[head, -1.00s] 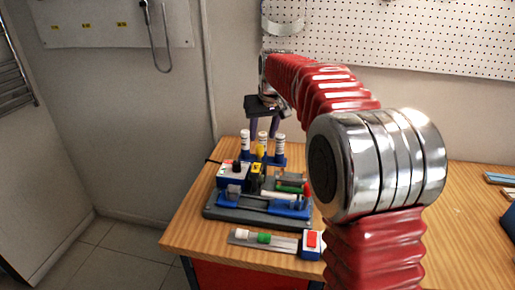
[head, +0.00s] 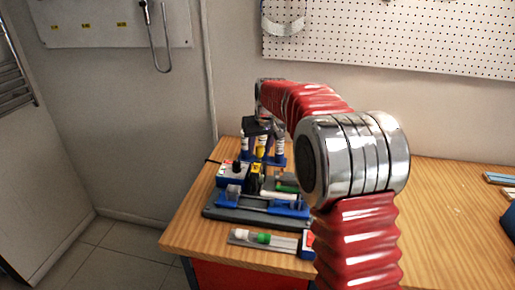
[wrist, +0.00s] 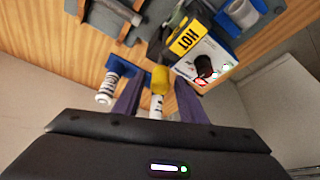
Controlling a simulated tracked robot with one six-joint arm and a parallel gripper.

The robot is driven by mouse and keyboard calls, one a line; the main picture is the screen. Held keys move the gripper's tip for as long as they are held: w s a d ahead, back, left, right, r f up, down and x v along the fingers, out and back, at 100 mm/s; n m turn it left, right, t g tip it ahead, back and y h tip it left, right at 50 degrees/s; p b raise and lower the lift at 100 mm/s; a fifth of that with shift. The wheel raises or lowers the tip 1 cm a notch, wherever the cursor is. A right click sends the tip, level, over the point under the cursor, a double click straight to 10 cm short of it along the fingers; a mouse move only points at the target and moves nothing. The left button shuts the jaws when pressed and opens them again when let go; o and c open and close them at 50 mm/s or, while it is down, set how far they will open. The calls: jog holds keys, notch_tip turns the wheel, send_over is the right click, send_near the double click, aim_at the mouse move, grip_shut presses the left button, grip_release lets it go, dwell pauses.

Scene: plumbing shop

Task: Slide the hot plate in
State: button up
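The hot plate (head: 255,178) is a dark, upright piece with a yellow label, standing on the grey-and-blue fixture (head: 240,213). In the wrist view its yellow label (wrist: 187,38) reads HOT. My gripper (head: 256,142) is above and behind the fixture in the head view. In the wrist view its two purple fingers are apart, one on each side of the yellow knob, with no visible contact. The gripper partly hides the knob and bottles in the head view.
A white-and-blue box (head: 232,176) with a black knob stands beside the hot plate. White bottles (head: 280,150) stand in a blue rack behind. A grey tray (head: 275,243) with a green-banded tube lies in front. The wooden table (head: 455,225) is largely clear to the right.

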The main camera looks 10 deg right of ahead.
grip_shut()
dwell(0.3)
